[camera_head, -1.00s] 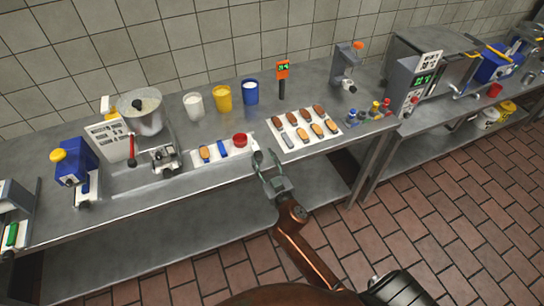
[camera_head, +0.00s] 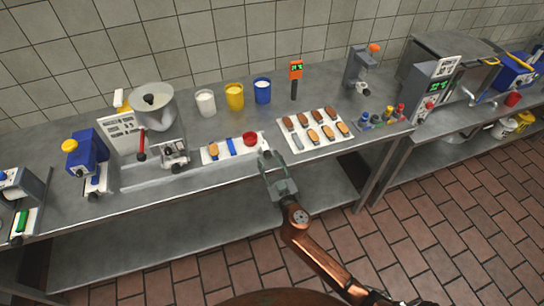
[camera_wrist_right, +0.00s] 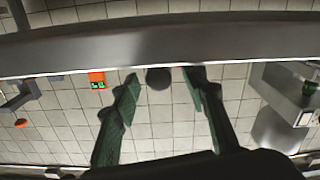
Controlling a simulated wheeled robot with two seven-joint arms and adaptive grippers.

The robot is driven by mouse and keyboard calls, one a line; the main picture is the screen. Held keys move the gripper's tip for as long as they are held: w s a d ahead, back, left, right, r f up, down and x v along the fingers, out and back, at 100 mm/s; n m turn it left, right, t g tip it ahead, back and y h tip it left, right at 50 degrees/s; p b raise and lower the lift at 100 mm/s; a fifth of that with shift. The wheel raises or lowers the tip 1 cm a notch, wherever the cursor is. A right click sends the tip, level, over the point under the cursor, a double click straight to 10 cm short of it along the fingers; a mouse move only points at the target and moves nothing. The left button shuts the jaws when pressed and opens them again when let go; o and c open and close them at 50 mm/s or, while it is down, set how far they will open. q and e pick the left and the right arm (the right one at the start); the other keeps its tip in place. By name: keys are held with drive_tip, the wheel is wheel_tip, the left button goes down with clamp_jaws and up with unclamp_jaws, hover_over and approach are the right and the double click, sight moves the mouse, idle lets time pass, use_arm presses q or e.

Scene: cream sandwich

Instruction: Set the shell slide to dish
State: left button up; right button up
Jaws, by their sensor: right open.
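A white board (camera_head: 208,158) on the front of the counter carries a tan oval piece (camera_head: 213,150), a blue piece (camera_head: 231,145) and a red round dish (camera_head: 250,139). I cannot tell which part is the shell slide. A white tray (camera_head: 316,139) of brown and tan shells lies to the right. My right gripper (camera_head: 270,158) is open and empty at the counter's front edge, just below the red dish in the head view. In the right wrist view its fingers (camera_wrist_right: 160,82) are spread, with a dark round thing (camera_wrist_right: 158,78) showing between them. My left gripper is not in view.
A hopper machine (camera_head: 152,107) stands left of the board. White, yellow (camera_head: 235,97) and blue cups stand behind it, beside an orange display (camera_head: 295,70). Small coloured bottles (camera_head: 375,119) stand right of the tray. The floor in front is clear.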

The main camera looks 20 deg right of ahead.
drive_tip(key=shift+w, duration=1.05)
clamp_jaws()
